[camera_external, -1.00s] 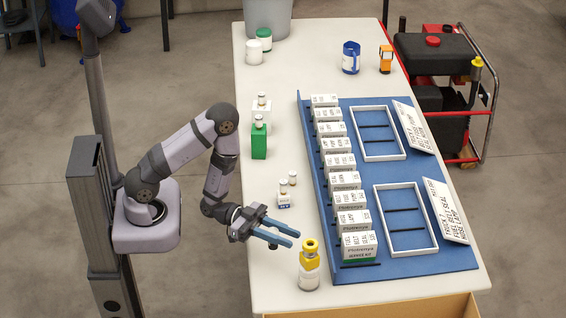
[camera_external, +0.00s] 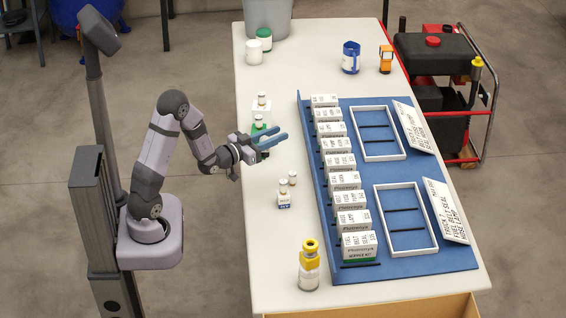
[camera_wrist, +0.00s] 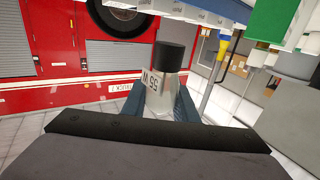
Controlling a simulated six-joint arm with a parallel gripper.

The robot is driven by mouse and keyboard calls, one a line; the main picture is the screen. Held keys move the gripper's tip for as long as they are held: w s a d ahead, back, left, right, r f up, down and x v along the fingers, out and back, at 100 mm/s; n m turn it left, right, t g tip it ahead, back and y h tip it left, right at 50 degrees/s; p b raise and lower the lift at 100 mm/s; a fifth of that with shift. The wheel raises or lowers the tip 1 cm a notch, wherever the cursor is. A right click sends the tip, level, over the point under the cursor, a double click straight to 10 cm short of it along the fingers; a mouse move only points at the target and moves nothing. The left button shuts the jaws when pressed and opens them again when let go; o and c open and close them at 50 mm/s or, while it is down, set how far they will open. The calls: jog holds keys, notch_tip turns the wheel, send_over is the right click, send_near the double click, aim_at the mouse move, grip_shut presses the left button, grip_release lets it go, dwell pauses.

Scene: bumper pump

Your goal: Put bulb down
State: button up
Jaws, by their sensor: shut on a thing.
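The bulb (camera_wrist: 162,85) is a clear glass piece with a black cap and a "55 W" mark. In the wrist view it sits between the blue fingers of my gripper (camera_wrist: 160,103). My gripper is shut on it. In the external view my gripper (camera_external: 270,140) is level, with its blue fingers pointing right over the table's left side. They overlap the green box (camera_external: 259,152) in the picture. I cannot make out the bulb there. The wrist picture looks upside down, so the black cap seems to point downward.
A yellow-topped bottle (camera_external: 309,270) stands at the front. The blue tray (camera_external: 330,268) with a row of white boxes fills the right. Bare table lies between.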

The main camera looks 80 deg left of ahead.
jog(key=shift+n+g+y, duration=0.4)
jog(key=shift+n+y, duration=0.1)
jog(key=shift+y, duration=0.2)
jog(key=shift+s+a+f+b, duration=0.15)
jog(key=shift+a+f, duration=0.25)
jog(key=shift+f, duration=1.7)
jog(key=shift+s+a+f+b, duration=0.1)
jog(key=shift+s+a+f, duration=0.2)
jog(key=shift+f, duration=1.85)
jog(key=shift+s+a+f+b, duration=0.1)
jog(key=shift+a+f, duration=0.35)
jog(key=shift+f, duration=1.65)
jog(key=shift+f, duration=0.2)
jog(key=o, duration=1.1)
jog(key=shift+c, duration=0.2)
jog(key=shift+r, duration=0.1)
